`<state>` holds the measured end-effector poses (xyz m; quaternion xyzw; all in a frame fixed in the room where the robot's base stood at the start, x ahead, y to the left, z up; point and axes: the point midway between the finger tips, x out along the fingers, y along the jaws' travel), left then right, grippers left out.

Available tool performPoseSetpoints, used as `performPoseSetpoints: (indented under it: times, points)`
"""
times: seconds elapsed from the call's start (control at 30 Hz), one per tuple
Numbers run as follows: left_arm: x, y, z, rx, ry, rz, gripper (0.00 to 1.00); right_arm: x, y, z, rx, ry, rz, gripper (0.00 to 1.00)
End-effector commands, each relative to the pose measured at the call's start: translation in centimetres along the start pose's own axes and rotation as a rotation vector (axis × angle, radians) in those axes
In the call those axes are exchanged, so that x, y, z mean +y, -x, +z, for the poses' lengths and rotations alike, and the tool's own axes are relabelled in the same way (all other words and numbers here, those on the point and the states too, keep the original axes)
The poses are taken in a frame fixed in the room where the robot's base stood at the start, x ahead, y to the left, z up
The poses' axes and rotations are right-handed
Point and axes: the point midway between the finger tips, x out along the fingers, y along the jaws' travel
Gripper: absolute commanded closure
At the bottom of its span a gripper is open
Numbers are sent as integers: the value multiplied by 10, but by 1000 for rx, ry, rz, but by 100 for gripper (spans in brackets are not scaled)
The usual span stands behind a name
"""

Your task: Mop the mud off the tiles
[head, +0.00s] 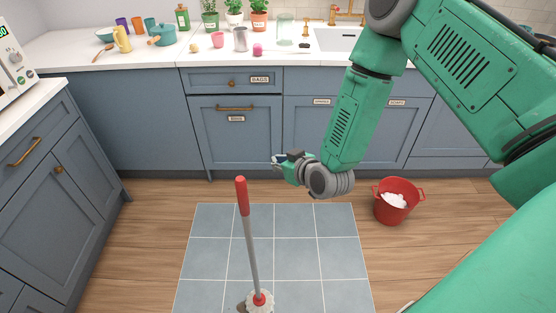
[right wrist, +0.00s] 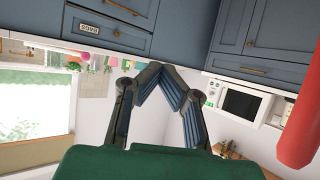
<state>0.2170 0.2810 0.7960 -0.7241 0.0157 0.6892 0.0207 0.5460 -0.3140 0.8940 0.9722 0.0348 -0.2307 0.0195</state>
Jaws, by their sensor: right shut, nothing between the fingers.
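The mop stands almost upright on the grey-blue tiles (head: 207,255), leaning slightly. It has a red grip (head: 241,195), a grey shaft (head: 251,250) and a whitish head (head: 260,302) at the bottom edge of the head view. A small brownish mud patch (head: 241,307) shows just left of the mop head, partly cut off. My right gripper (head: 276,161) is shut and empty, right of the red grip and apart from it. In the right wrist view its fingertips (right wrist: 161,72) meet, and a red shaft-like part, probably the mop grip (right wrist: 301,125), is at the right edge. My left gripper is not in view.
A red bucket (head: 391,212) with white contents stands on the wooden floor right of the tiles. Blue cabinets (head: 237,140) line the back and left. The counter (head: 150,66) holds cups, pots and plants. Tiles right of the mop are clear.

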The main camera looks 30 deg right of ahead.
Motion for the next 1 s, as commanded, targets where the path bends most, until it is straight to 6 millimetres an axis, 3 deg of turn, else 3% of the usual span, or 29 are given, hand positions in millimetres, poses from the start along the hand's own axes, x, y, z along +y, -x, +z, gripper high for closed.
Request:
performPoseSetpoints:
  times: [0.57,1.0]
  points:
    - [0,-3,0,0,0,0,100,-1,-2,2,1,0,0,100]
    - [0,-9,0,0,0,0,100,-26,-19,-4,1,1,0,100]
